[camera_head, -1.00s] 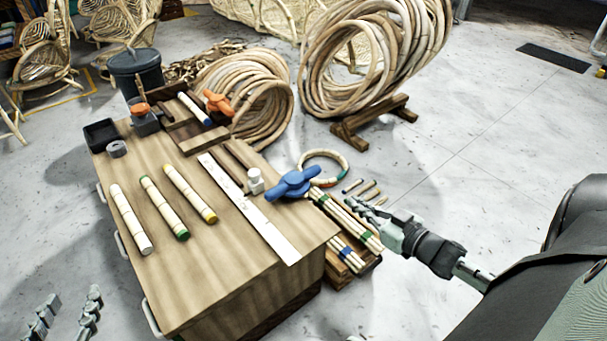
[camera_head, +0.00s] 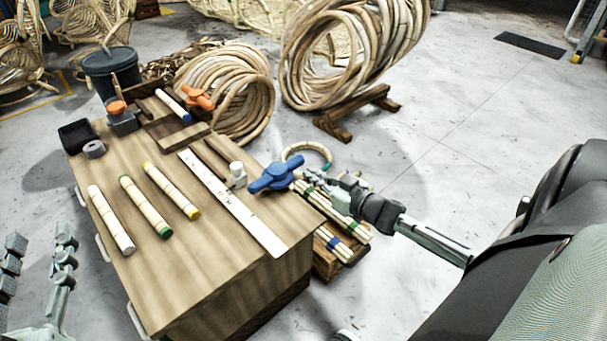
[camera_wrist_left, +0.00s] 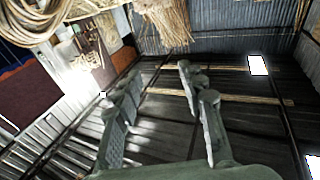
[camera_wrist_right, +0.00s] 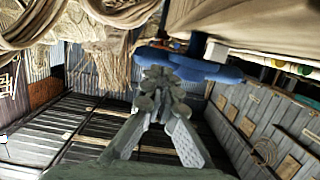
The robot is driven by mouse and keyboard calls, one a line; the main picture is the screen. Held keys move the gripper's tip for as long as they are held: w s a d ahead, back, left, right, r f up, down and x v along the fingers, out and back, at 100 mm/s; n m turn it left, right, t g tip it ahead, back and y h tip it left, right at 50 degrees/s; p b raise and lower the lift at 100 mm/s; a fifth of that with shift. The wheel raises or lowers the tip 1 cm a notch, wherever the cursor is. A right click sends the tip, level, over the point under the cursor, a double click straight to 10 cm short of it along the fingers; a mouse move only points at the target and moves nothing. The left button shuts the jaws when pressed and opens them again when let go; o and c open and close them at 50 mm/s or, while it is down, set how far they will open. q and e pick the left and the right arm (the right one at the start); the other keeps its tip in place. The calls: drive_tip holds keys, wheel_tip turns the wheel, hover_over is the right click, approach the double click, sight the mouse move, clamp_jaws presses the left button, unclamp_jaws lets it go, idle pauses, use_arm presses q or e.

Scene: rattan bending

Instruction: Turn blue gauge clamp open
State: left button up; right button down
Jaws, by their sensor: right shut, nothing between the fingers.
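The blue gauge clamp (camera_head: 275,177) is a two-winged handle at the right edge of the bench, beside a white ruler strip (camera_head: 228,200) and a small white post (camera_head: 237,172). My right gripper (camera_head: 312,177) is shut and empty, just right of the clamp's right wing. In the right wrist view its closed fingertips (camera_wrist_right: 158,92) overlap the blue clamp (camera_wrist_right: 200,66); I cannot tell if they touch. My left gripper (camera_head: 38,250) is open and empty, low at the left beside the bench. It shows open in the left wrist view too (camera_wrist_left: 155,85).
Several rattan sticks (camera_head: 158,205) lie on the bench (camera_head: 205,270). An orange clamp (camera_head: 199,97) and a black tray (camera_head: 76,135) sit at its back. Bundled poles (camera_head: 335,215) lie on a rack below my right gripper.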

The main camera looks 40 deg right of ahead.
sight(296, 167)
drive_tip(key=shift+x, duration=1.75)
use_arm(q)
drive_tip(key=r, duration=0.1)
drive_tip(key=s+r+t+h, duration=0.1)
drive_tip(key=d+r+t, duration=0.1)
drive_tip(key=r, duration=0.1)
drive_tip(key=shift+s+d, duration=0.1)
drive_tip(key=shift+s, duration=0.05)
drive_tip(key=shift+r+b, duration=0.1)
drive_tip(key=shift+b, duration=0.2)
use_arm(e)
drive_tip(key=shift+d, duration=0.1)
drive_tip(key=shift+w+d+n+y, duration=0.1)
drive_tip(key=shift+w+n+y, duration=0.15)
drive_tip(key=shift+y, duration=0.25)
use_arm(q)
drive_tip(key=shift+s+r+t+h, duration=0.2)
drive_tip(key=shift+r+t+h, duration=0.1)
drive_tip(key=shift+r, duration=0.1)
